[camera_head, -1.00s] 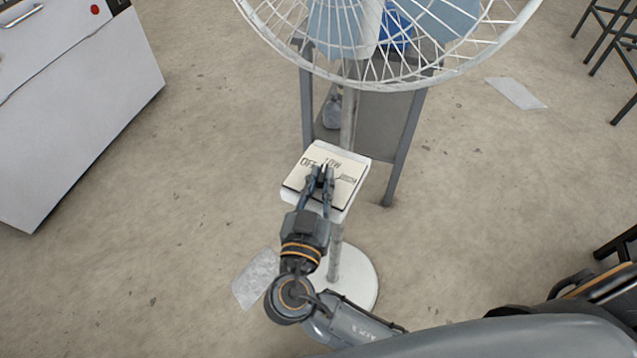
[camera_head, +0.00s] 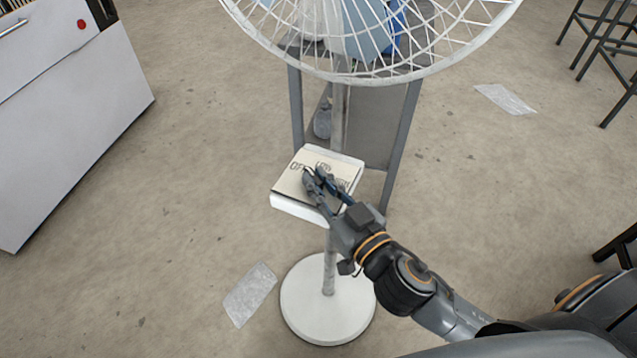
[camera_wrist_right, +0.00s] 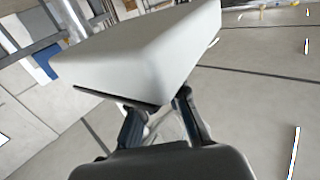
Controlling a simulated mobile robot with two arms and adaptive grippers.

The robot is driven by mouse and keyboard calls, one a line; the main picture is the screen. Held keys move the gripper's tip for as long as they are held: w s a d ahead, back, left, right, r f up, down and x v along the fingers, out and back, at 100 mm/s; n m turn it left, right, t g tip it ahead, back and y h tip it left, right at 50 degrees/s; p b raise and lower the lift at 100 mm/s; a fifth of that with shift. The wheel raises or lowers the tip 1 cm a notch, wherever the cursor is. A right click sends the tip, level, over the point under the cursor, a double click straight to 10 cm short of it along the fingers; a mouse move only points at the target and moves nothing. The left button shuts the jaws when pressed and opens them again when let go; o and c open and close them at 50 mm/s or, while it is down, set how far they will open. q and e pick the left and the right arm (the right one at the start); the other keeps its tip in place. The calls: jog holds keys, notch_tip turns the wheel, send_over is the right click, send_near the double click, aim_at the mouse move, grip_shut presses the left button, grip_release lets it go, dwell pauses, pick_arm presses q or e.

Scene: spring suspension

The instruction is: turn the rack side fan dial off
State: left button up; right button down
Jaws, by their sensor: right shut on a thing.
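The white pedestal fan stands in the middle of the head view, its cage (camera_head: 380,72) at the top and its round base (camera_head: 328,312) on the floor. Its control box (camera_head: 296,207) has a cream top plate (camera_head: 292,180) with OFF at the left and other speed labels, partly covered. My right gripper (camera_head: 314,178) is over the plate, shut on the dial, which its fingers hide. The gripper comes in from the lower right. The right wrist view shows the white box (camera_wrist_right: 140,55) close up, with the fingers at its edge. My left gripper is not in view.
A grey metal table (camera_head: 375,125) stands behind the fan pole. A white cabinet (camera_head: 70,110) is at the left, dark stools (camera_head: 610,60) at the upper right. Open floor surrounds the fan.

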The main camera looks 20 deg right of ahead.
jog(key=shift+r+y, duration=0.1)
jog(key=shift+y, duration=0.2)
jog(key=c, duration=1.3)
grip_release()
jog(key=shift+w, duration=0.15)
jog(key=shift+c, duration=0.2)
jog(key=v, duration=0.7)
jog(key=shift+s, duration=0.35)
jog(key=shift+d, duration=0.1)
